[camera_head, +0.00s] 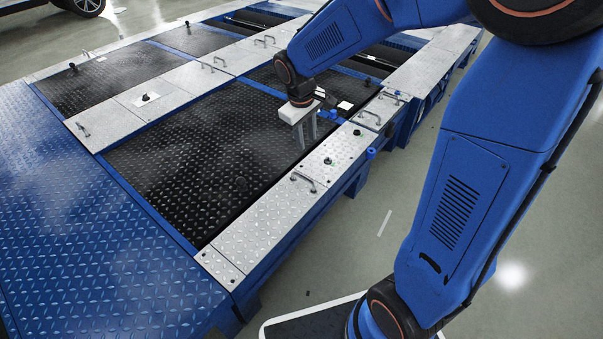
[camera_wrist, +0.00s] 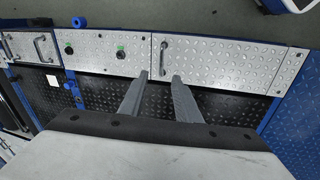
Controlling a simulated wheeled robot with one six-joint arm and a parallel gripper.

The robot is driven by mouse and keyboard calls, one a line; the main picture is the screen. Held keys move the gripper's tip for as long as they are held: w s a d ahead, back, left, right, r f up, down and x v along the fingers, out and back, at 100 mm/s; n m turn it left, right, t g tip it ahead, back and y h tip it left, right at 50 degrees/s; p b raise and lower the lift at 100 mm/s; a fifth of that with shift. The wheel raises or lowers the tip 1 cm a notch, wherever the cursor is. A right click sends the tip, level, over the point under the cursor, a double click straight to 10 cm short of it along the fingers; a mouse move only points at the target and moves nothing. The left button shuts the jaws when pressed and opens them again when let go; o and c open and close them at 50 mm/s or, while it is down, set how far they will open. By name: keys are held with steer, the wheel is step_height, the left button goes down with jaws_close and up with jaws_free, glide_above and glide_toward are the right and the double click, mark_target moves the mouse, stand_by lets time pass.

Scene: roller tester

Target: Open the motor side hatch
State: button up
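A silver diamond-plate hatch (camera_head: 262,222) with a dark bar handle (camera_head: 304,182) lies closed and flush along the tester's near side. In the wrist view the hatch (camera_wrist: 225,70) is right of centre, and its handle (camera_wrist: 163,57) stands at its left end. No label shows which hatch is the motor side one. My gripper (camera_head: 308,143) is over the black plate, with its fingers pointing down. In the wrist view my gripper (camera_wrist: 159,80) is open and empty, its fingers apart just below the handle in the picture and not around it.
A silver panel with green-marked knobs (camera_head: 342,148) adjoins the hatch. More handled panels (camera_head: 384,110) lie beyond it. A blue knob (camera_head: 371,153) sticks out at the side. A black diamond plate (camera_head: 190,155) and blue ramp (camera_head: 80,230) lie left. Grey floor (camera_head: 400,190) is open at right.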

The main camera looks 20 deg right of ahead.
steer(key=w+a+f+n, duration=0.1)
steer(key=w+a+f, duration=0.1)
steer(key=w+f, duration=0.2)
glide_toward(302, 176)
steer(key=f, duration=0.5)
steer(key=w+d+f, duration=0.1)
steer(key=f, duration=0.1)
steer(key=shift+f, duration=0.25)
jaws_close()
